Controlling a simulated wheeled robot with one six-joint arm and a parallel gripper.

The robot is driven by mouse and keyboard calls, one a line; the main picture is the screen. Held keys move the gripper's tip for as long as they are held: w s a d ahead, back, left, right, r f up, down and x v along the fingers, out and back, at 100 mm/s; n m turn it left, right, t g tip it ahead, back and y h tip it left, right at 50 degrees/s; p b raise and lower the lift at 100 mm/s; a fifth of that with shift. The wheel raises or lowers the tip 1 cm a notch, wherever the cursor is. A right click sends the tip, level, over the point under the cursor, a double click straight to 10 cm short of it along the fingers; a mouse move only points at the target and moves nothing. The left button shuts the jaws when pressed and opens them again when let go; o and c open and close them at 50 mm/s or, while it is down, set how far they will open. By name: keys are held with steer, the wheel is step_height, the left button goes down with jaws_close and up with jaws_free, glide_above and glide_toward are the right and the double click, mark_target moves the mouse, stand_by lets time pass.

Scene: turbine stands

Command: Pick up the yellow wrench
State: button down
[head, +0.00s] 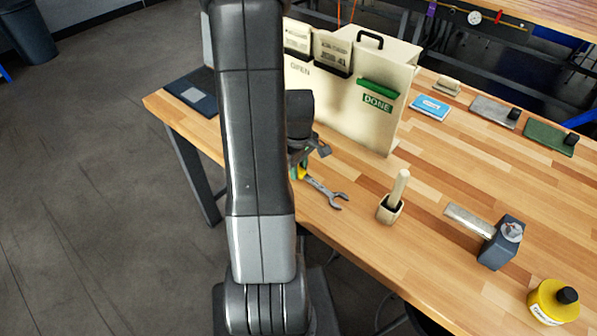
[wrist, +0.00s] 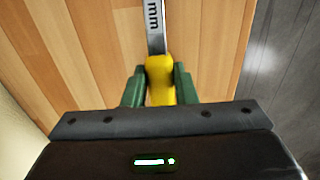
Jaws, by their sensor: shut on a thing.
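The yellow wrench has a grey metal open-end head (head: 328,191) that shows in the head view just right of my arm. Its yellow grip (wrist: 160,78) is between the green fingers of my gripper (wrist: 160,88) in the wrist view, with the metal shank running up out of the top of the picture. My gripper is shut on the yellow grip. In the head view my arm hides most of the gripper (head: 299,168) and part of the grip. I cannot tell whether the wrench touches the wooden table (head: 440,185) or is just above it.
A cream cabinet (head: 345,110) with green DONE label stands close behind the wrench. A small holder with a pale handle (head: 392,205) stands to its right. Farther right are a dark block (head: 497,250) and a yellow bottle (head: 550,304). The table's front edge is near.

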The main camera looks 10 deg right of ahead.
steer(key=shift+r, duration=0.1)
step_height(320, 180, up, 10)
steer(key=b, duration=0.1)
stand_by(0.4)
steer(key=c, duration=1.8)
jaws_free()
jaws_close()
steer(key=shift+c, duration=0.8)
jaws_free()
jaws_close()
